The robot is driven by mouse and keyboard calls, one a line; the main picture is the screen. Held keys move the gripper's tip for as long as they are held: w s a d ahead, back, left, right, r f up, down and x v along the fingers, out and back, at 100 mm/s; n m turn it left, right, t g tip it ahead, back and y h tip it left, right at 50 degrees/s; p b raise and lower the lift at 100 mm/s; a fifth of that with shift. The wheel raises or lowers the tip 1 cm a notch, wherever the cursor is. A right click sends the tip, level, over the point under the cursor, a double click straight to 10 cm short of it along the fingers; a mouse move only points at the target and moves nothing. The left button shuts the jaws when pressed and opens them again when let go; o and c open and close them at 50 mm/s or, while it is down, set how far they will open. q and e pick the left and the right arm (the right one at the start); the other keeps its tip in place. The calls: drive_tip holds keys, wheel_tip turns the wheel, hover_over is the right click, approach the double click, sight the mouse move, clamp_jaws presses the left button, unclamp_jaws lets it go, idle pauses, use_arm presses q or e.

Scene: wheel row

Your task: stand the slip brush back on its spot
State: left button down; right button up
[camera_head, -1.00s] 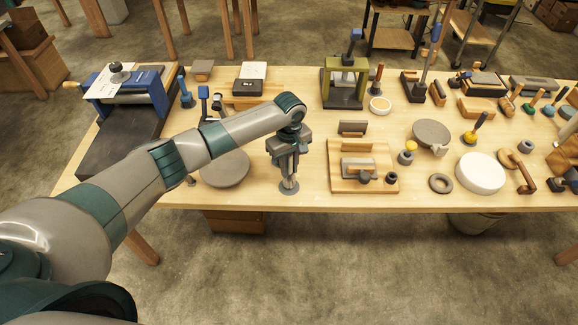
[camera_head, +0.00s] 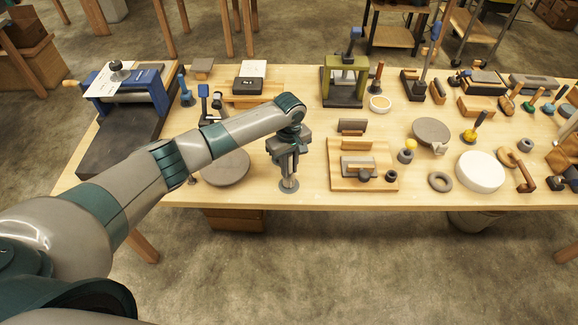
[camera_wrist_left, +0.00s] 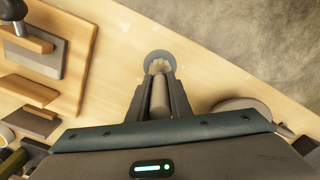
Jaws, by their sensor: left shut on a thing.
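The slip brush (camera_wrist_left: 159,92) is a slim grey-brown cylinder with a paler lower end. My left gripper (camera_head: 288,168) is shut on it and points down near the table's front edge. In the left wrist view the gripper (camera_wrist_left: 159,100) has a finger on each side of the brush. The brush looks upright. Its lower end is over a round blue-grey spot (camera_head: 289,188), which also shows in the left wrist view (camera_wrist_left: 149,60). I cannot tell whether the brush touches the spot. The fingers hide much of the brush in the head view. My right gripper is out of view.
A round grey wheel (camera_head: 225,170) lies left of the gripper. A wooden board (camera_head: 345,185) with a grey-bladed tool stands to its right. The wooden table (camera_head: 310,165) is bare close around the spot, and its front edge (camera_head: 320,209) is near.

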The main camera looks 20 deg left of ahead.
use_arm(q)
drive_tip(key=shift+f, duration=0.7)
drive_tip(key=c, duration=1.5)
unclamp_jaws()
drive_tip(key=shift+c, duration=0.2)
wheel_tip(320, 180, up, 3)
drive_tip(key=p, duration=0.2)
drive_tip(key=shift+f+p, duration=0.1)
drive_tip(key=shift+p, duration=0.3)
drive_tip(key=shift+r, duration=2.6)
